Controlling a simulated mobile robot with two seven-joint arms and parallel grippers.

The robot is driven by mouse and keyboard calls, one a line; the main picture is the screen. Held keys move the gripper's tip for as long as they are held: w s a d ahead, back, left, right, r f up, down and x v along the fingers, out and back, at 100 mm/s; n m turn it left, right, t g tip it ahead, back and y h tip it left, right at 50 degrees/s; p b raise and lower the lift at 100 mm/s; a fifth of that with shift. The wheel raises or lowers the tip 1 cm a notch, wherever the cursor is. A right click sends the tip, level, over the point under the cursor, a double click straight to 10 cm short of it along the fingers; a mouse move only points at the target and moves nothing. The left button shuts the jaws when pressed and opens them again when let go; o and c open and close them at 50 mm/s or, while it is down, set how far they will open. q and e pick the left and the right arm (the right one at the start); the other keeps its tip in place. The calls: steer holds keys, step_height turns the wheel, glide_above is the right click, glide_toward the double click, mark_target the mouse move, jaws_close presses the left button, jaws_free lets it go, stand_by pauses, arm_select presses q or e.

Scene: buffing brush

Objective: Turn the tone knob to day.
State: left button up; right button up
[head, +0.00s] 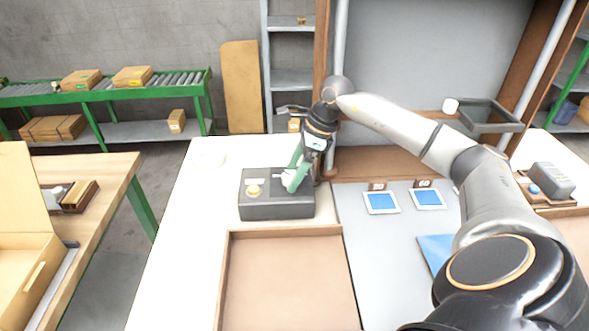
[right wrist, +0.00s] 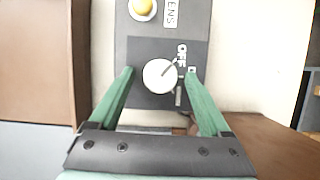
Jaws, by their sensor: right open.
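The tone knob (right wrist: 158,77) is a round white dial on a dark grey control box (head: 275,208). In the right wrist view its dark pointer line slants to the upper right, toward the OFF label (right wrist: 182,55). Another label beside it is partly cut by a finger, and I cannot read it. My right gripper (head: 290,180) has green fingers and reaches down over the box's right part. In the right wrist view the open fingers (right wrist: 160,73) stand on either side of the knob, with gaps visible. My left gripper is not in view.
A yellow button (head: 253,190) sits on the box's left part. An empty brown tray (head: 230,275) lies in front of the box. Two blue-screened cards (head: 381,202) lie to the right.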

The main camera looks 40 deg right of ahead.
jaws_close()
stand_by(0.7)
